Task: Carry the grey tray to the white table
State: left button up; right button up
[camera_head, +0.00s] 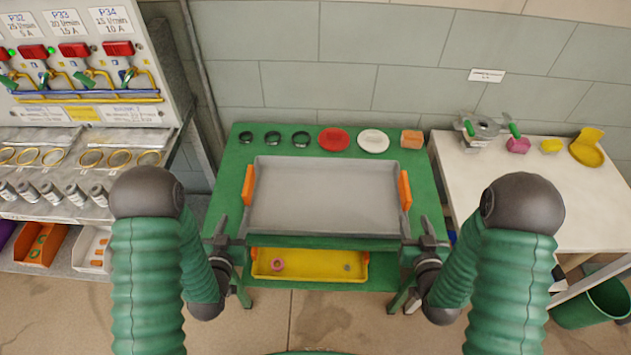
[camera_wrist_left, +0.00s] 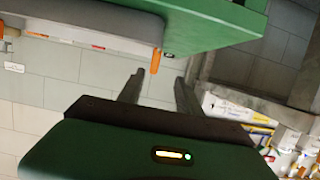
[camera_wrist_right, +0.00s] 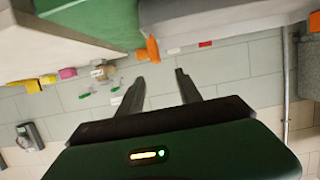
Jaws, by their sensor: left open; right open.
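The grey tray (camera_head: 325,195) rests on the green table (camera_head: 234,170) and is empty. It has an orange handle at its left end (camera_head: 248,186) and another at its right end (camera_head: 405,190). The white table (camera_head: 560,205) stands to the right. My left gripper (camera_head: 221,228) is open and empty near the tray's front left corner, apart from the handle; the left wrist view shows its fingers (camera_wrist_left: 157,90) below the orange handle. My right gripper (camera_head: 428,232) is open and empty near the front right corner; its fingers show in the right wrist view (camera_wrist_right: 160,85), clear of the handle.
A yellow tray (camera_head: 310,266) sits on the shelf below. The white table has a valve (camera_head: 482,128) at its back; its front is clear.

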pick_arm(q)
send_near(249, 187)
jog(key=w+f, duration=0.1)
jog(key=w+a+f, duration=0.1)
jog(key=w+f, duration=0.2)
jog(key=shift+a+f, duration=0.1)
jog(key=shift+a, duration=0.2)
pick_arm(e)
send_near(405, 187)
jog(key=shift+w+f, duration=0.65)
jog(key=shift+w, duration=0.4)
pick_arm(q)
jog(key=x, duration=0.5)
jog(key=d+x, duration=0.1)
jog(key=x, duration=0.2)
jog(key=shift+w, duration=0.2)
pick_arm(e)
jog(key=x, duration=0.5)
jog(key=d+x, duration=0.1)
jog(key=x, duration=0.2)
jog(key=shift+w+f, duration=0.15)
jog(key=shift+f, duration=0.05)
pick_arm(q)
jog(key=shift+w+a+f, duration=0.1)
jog(key=shift+w+a, duration=0.1)
jog(key=shift+a, duration=0.1)
pick_arm(e)
jog(key=shift+w+a, duration=0.2)
jog(key=shift+a, duration=0.15)
